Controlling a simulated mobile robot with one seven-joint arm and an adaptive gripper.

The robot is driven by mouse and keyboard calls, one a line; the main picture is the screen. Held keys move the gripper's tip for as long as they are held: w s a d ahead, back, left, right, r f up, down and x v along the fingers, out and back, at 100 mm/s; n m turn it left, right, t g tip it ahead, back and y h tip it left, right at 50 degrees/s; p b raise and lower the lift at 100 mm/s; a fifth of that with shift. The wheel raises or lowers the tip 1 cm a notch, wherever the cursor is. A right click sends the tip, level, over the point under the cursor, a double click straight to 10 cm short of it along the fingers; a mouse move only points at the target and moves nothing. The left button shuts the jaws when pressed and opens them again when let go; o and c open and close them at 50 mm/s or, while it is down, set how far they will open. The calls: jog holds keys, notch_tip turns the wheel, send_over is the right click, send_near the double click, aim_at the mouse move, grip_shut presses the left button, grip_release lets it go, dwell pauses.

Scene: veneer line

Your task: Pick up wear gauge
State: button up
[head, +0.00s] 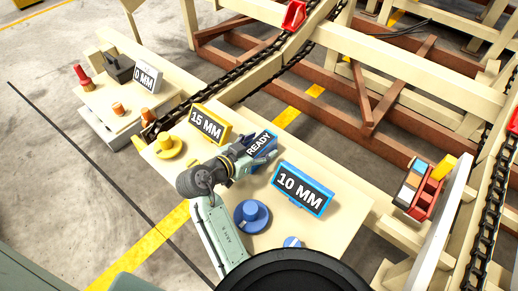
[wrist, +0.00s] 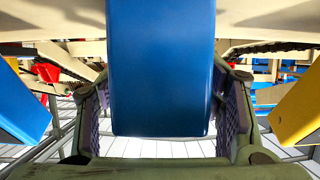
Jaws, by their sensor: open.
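A blue block labelled READY (head: 262,145) stands on the cream table between two signs; I take it as the wear gauge, but its label does not name it. My gripper (head: 245,158) is at this block in the head view and hides part of it. In the wrist view the blue block (wrist: 160,65) fills the middle. The fingers of my gripper (wrist: 163,105) stand on either side of it, open. I cannot tell whether either finger touches the block.
A yellow 15 MM sign (head: 207,124) and yellow knob (head: 168,145) are left of my gripper. A blue 10 MM sign (head: 302,190) and blue knob (head: 251,215) are right. A chain conveyor (head: 270,58) runs behind. A 0 MM sign (head: 146,77) stands further left.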

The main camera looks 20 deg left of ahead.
jog(key=shift+c, duration=0.3)
jog(key=c, duration=1.3)
grip_shut()
jog(key=shift+r, duration=0.2)
